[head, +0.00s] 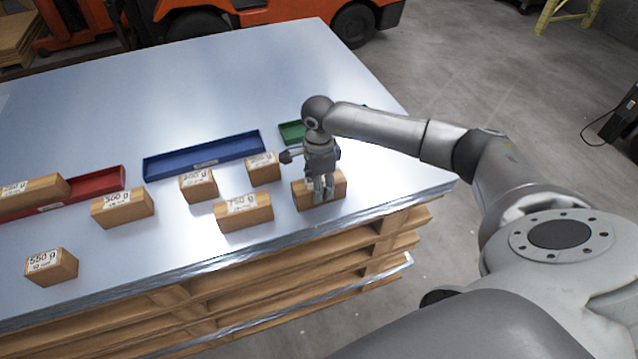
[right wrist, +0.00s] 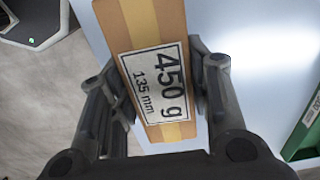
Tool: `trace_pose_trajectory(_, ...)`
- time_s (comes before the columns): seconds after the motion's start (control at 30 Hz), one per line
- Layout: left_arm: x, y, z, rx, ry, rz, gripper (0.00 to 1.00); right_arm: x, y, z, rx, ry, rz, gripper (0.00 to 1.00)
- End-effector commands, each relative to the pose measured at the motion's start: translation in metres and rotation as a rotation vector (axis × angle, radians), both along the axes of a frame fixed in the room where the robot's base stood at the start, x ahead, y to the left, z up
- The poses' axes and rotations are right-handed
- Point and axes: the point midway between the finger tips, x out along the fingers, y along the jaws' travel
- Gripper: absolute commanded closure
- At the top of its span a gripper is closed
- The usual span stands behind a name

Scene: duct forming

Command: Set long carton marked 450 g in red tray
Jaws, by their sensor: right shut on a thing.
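The long carton marked 450 g (right wrist: 151,37) is brown with a yellow tape stripe and a label reading 450 g, 135 mm. In the head view the carton (head: 338,188) stands near the table's right front edge, partly hidden by my gripper. My right gripper (head: 324,198) points down over it, with its fingers on both sides; in the right wrist view the gripper (right wrist: 160,105) is shut on the carton. The red tray (head: 98,184) is at the far left of the table, with a carton (head: 32,190) in it or over it. My left gripper is not in view.
A blue tray (head: 204,156) and a green tray (head: 292,132) lie behind the cartons. Between the red tray and my gripper stand cartons marked 560 g (head: 123,207) and 750 g (head: 244,212), and others (head: 198,186) (head: 263,168). A 550 g carton (head: 51,267) is at front left.

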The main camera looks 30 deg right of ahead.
Motion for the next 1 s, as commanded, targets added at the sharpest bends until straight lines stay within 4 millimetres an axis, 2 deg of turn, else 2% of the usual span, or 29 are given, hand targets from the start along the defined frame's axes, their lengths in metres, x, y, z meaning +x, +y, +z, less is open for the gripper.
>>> trace_pose_trajectory(0.07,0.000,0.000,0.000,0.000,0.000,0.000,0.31,0.000,0.000,0.000,0.000,0.000,0.000,0.94)
trace_pose_trajectory(0.43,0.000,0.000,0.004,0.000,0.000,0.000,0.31,0.001,0.000,0.007,0.000,-0.003,0.000,0.94)
trace_pose_trajectory(1.0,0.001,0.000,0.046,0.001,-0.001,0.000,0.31,0.001,0.000,0.073,0.000,-0.003,0.000,0.94)
